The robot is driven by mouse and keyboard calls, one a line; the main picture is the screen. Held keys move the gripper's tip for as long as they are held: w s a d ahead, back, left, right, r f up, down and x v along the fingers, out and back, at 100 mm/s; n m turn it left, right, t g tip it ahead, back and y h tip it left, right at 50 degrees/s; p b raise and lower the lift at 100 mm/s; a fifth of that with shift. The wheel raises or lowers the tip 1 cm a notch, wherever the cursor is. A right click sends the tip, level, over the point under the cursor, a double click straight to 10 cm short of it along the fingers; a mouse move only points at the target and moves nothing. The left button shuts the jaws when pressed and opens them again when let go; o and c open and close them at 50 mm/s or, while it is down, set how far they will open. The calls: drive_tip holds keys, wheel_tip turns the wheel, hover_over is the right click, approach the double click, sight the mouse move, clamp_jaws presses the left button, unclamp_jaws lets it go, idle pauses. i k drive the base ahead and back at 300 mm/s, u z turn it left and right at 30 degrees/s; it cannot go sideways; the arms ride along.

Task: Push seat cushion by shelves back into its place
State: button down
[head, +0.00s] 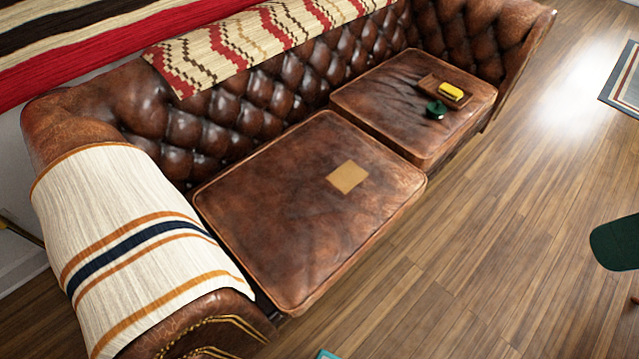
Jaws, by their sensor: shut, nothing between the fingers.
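A brown leather sofa (262,118) with a tufted back runs diagonally across the head view. It has two seat cushions. The near seat cushion (280,235) lies flat beside the blanket-covered armrest, with a narrow dark gap between them. Its front edge reaches out over the floor side. The far seat cushion (385,95) lies against the other armrest. I cannot tell how far either cushion stands out from the sofa base, which is mostly hidden. No shelves show, so I cannot tell which cushion is nearest them. My gripper is not in view.
A tan square (347,177) lies on the near cushion. A yellow item (451,91) and a dark green item (436,109) rest on the far one.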

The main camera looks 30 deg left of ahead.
sight(297, 216)
drive_tip(key=z, duration=2.4)
drive_tip(key=i, duration=0.65)
drive_tip(key=u, duration=2.1)
